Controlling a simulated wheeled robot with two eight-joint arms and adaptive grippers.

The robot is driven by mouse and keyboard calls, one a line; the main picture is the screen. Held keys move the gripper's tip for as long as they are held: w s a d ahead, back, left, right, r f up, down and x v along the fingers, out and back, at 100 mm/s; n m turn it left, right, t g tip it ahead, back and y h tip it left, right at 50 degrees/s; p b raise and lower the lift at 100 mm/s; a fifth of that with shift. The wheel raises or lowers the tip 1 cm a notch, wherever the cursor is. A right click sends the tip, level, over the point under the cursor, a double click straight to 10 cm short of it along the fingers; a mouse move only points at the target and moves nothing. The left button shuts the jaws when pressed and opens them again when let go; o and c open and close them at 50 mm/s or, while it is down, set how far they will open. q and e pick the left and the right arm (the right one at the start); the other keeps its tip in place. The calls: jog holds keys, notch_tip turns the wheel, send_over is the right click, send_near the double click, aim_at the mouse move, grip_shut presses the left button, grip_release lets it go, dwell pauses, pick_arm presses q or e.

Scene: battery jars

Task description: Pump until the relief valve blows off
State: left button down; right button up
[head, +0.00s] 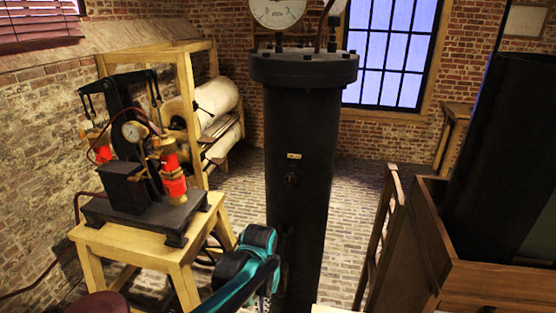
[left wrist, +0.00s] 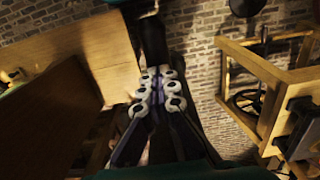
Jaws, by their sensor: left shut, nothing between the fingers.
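The twin-cylinder hand pump (head: 135,170) stands on a wooden stand at the left in the head view. It has red cylinders, a black rocker beam on top and a small white gauge (head: 132,132). A tall black iron vessel (head: 300,130) stands in the middle, with a large dial gauge (head: 278,10) on its lid. I cannot pick out the relief valve. My left gripper (left wrist: 157,80) is shut and empty in the left wrist view. In the head view, my teal and black left arm (head: 250,262) is low, right of the pump stand and before the vessel. My right gripper is not visible.
The wooden pump stand (head: 205,222) also shows at the right of the left wrist view (left wrist: 268,78). A rack with pale rolls (head: 215,97) stands behind the pump. A wooden crate (head: 490,277) with a dark cylinder is at the right. Brick floor lies open behind the vessel.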

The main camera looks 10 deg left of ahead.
pick_arm(q)
notch_tip(320, 180, down, 6)
jog(key=b, duration=0.4)
jog(key=shift+f, duration=0.15)
notch_tip(320, 180, up, 15)
jog(key=p, duration=1.1)
notch_tip(320, 180, up, 4)
jog(key=p, duration=0.3)
